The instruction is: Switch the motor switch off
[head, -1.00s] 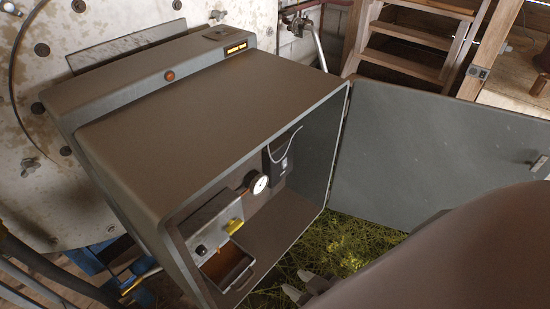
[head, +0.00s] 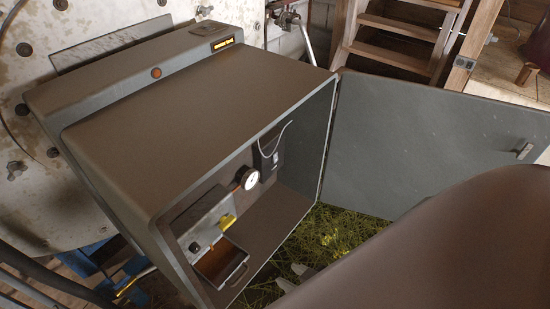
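A grey metal cabinet (head: 200,110) stands open at its front. Inside on its back wall are a dark box (head: 271,160) with a pale cable, a round white dial (head: 250,179), a yellow handle (head: 227,221) and a small black knob (head: 194,247). No readable label shows which part is the motor switch; its position cannot be told. My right gripper (head: 291,277) is low in front of the cabinet opening, partly hidden by my arm. Its two fingertips show apart, with nothing seen between them. My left gripper is not in view.
The cabinet door (head: 425,145) is swung wide to the right. Cut herbs (head: 335,235) lie below; wooden steps (head: 400,45) stand behind.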

